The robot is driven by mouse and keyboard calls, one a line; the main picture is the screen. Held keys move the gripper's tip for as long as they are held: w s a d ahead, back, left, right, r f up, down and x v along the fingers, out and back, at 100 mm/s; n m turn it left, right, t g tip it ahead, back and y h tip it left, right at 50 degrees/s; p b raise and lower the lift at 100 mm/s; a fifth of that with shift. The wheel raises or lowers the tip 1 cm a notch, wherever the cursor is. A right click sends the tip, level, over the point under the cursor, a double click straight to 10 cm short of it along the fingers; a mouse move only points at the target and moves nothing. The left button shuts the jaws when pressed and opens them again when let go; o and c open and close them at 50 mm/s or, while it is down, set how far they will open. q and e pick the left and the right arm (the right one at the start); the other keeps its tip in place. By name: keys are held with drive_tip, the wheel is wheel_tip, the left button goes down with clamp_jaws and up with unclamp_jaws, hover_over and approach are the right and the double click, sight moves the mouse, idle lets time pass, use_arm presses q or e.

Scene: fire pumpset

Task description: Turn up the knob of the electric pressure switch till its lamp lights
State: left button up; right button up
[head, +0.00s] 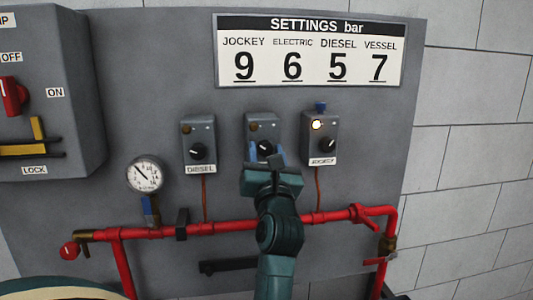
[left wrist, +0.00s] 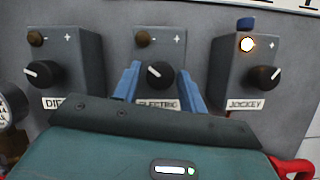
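The electric pressure switch (head: 253,128) is the middle of three grey boxes on the panel, and its label shows in the left wrist view (left wrist: 157,105). Its black knob (left wrist: 160,74) has a white pointer mark towards the upper left. Its lamp (left wrist: 141,37) is dull brown and unlit. My left gripper (head: 267,153) is in front of this switch. Its two blue fingers (left wrist: 160,84) stand apart, one on each side of the knob, with a narrow gap visible at each side. My right gripper is in neither view.
The diesel switch (head: 198,130) at left has an unlit lamp. The jockey switch (head: 329,140) at right has a lit lamp and a blue piece on top. A settings sign (head: 310,80) reads ELECTRIC 6. A gauge (head: 145,174) and red pipe (head: 235,226) are lower down.

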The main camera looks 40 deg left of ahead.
use_arm(q)
drive_tip(key=c, duration=0.7)
drive_tip(key=shift+m, duration=0.3)
drive_tip(key=shift+m+t+h, duration=0.3)
drive_tip(key=shift+m, duration=0.2)
drive_tip(key=o, duration=1)
drive_tip(key=shift+c, duration=0.2)
drive_tip(key=shift+f, duration=0.1)
